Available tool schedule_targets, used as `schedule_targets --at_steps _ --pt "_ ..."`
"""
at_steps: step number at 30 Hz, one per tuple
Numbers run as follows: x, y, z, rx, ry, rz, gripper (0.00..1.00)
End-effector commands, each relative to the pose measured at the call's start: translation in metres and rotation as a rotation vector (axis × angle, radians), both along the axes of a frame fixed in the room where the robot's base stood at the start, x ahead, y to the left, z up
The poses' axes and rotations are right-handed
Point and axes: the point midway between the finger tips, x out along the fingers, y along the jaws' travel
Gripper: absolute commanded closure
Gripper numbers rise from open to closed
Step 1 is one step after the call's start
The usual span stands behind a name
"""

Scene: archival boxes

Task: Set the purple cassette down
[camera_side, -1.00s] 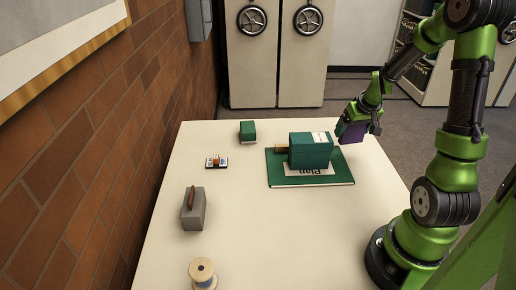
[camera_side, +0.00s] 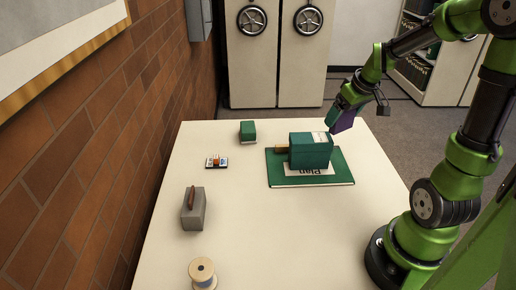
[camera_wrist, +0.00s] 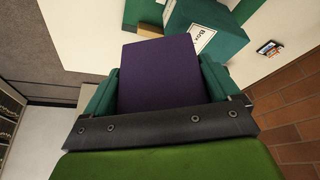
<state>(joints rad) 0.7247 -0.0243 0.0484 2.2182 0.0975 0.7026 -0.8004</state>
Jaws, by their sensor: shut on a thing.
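The purple cassette (camera_side: 342,120) is held up in my gripper (camera_side: 346,109), above the far right part of the table. In the wrist view the purple cassette (camera_wrist: 160,72) fills the space between the two green fingers of my gripper (camera_wrist: 160,88), which are shut on it. It is tilted in the side view and appears clear of the tabletop.
A teal box (camera_side: 310,152) stands on a green folder (camera_side: 340,171) with a "Plan" sheet (camera_side: 310,170). A small green box (camera_side: 247,132), small card-like item (camera_side: 217,162), grey handled block (camera_side: 193,210) and spool (camera_side: 202,272) stand left. The table's near middle is clear.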

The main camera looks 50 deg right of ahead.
Motion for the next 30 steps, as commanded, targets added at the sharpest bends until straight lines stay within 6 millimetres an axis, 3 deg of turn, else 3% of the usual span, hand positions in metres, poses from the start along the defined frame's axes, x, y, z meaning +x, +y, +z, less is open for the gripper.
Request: schedule_targets --at_steps 5,13,18,21,24,30 --pt "0.021 0.057 -0.003 0.002 -0.002 0.346 0.46" --pt "0.030 0.187 -0.006 0.005 -0.002 1.138 0.46" --pt "0.008 0.273 -0.005 0.005 -0.003 1.705 0.46" --pt "-0.012 0.312 -0.003 0.006 -0.002 1.985 0.46" --pt "-0.029 0.339 -0.001 0.004 -0.002 2.200 0.46" --pt "-0.057 0.373 0.003 0.002 -0.003 2.487 0.46"
